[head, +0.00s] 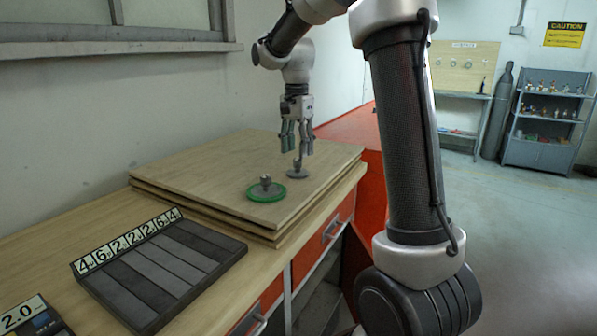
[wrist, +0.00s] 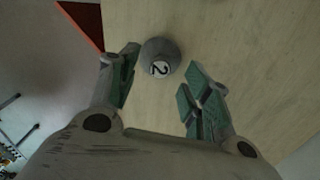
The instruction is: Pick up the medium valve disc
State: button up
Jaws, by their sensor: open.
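Two valve discs stand on the stacked wooden boards in the head view. One is a smaller grey disc (head: 297,173) with an upright stem; the other has a wide green rim (head: 266,191) and a grey knob. The pictures do not settle which is the medium one. My gripper (head: 297,148) points down over the grey disc, fingers spread around the top of its stem.
The wooden boards (head: 190,172) lie on a workbench with orange drawers (head: 313,250). A dark numbered tray (head: 160,262) lies in front, with a device reading "2.0" (head: 34,318) at lower left. The green-rimmed disc stands close to the grey one.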

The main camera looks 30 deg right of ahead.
aim_at(298, 159)
jog(key=f, duration=0.5)
jog(key=shift+w+d, duration=0.15)
jog(key=shift+d, duration=0.05)
grip_shut()
